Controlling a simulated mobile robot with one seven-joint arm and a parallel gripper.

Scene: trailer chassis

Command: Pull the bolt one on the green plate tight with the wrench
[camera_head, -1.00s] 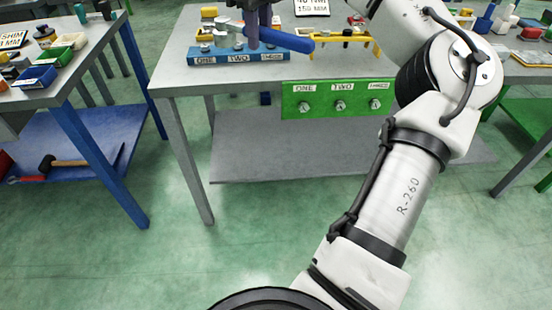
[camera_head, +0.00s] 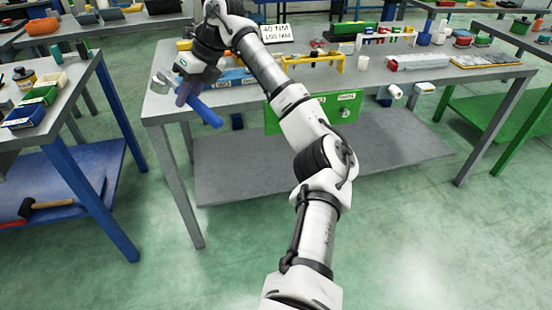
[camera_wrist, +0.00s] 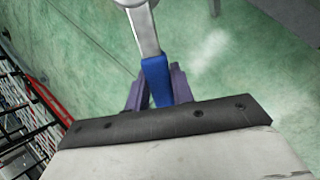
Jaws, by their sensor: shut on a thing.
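The wrench (camera_head: 205,114) has a blue handle and a silver head. My gripper (camera_head: 184,96) is shut on its handle and holds it at the table's front left edge, head up-left and handle end down-right. In the wrist view the purple fingers of my gripper (camera_wrist: 156,92) clamp the blue handle of the wrench (camera_wrist: 155,72), and its silver shaft runs up. The green plate (camera_head: 270,122) hangs on the table's front, right of my gripper. My arm covers its middle; one bolt (camera_head: 345,114) shows on its right part. Bolt one is hidden.
On the grey table (camera_head: 165,107), a blue labelled block (camera_head: 235,77) lies behind my gripper and a yellow rack (camera_head: 315,60) stands farther right. A torque sign (camera_head: 275,32) stands at the back. A side table (camera_head: 75,85) with bins is at left. The floor in front is clear.

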